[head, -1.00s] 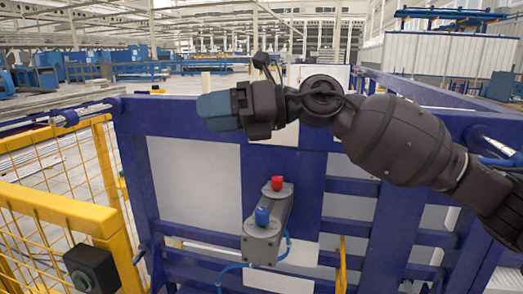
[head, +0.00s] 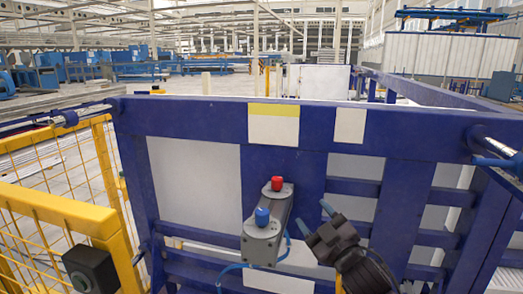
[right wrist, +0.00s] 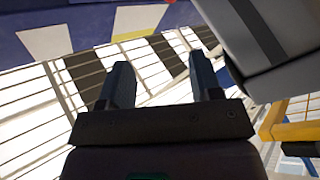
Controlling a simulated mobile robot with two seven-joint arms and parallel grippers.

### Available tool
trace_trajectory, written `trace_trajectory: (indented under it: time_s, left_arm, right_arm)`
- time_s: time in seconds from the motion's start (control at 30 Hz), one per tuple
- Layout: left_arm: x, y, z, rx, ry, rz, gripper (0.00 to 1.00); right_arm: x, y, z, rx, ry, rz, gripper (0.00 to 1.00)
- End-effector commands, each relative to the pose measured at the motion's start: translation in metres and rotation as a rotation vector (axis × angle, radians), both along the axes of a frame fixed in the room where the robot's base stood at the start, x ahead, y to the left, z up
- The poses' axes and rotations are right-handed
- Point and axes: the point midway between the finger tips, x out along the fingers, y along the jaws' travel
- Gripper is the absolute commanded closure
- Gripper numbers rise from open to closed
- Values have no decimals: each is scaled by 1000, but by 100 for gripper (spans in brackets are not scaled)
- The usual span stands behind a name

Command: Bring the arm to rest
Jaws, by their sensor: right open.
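My right gripper (head: 314,217) is low in the head view, just right of the grey button box, with its fingers pointing up and to the left. In the right wrist view its two dark fingers (right wrist: 162,76) stand apart with nothing between them. The gripper is open and empty. Most of my right arm behind it is below the picture. My left gripper is not in view.
A grey box (head: 265,243) with a red button (head: 277,183) and a blue button (head: 262,215) is mounted at the blue frame (head: 200,116). A yellow mesh fence (head: 60,208) stands at left. A grey body (right wrist: 270,45) is close beside the right fingers in the wrist view.

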Motion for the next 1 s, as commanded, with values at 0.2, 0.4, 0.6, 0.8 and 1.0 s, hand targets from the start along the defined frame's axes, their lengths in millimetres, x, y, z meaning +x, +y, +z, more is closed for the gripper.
trace_trajectory:
  time_s: [0.2, 0.4, 0.6, 0.8, 1.0]
  left_arm:
    - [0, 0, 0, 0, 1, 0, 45]
    - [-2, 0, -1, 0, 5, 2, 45]
    - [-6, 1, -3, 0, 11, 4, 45]
    - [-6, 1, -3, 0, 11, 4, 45]
    - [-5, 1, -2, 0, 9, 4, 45]
  right_arm:
    - [-36, -47, -98, 141, 279, -109, 42]
    - [-86, -85, -176, 249, 479, -211, 42]
    - [-151, -119, -244, 323, 636, -323, 42]
    - [-229, -146, -304, 356, 785, -443, 42]
    - [-289, -154, -339, 366, 893, -508, 42]
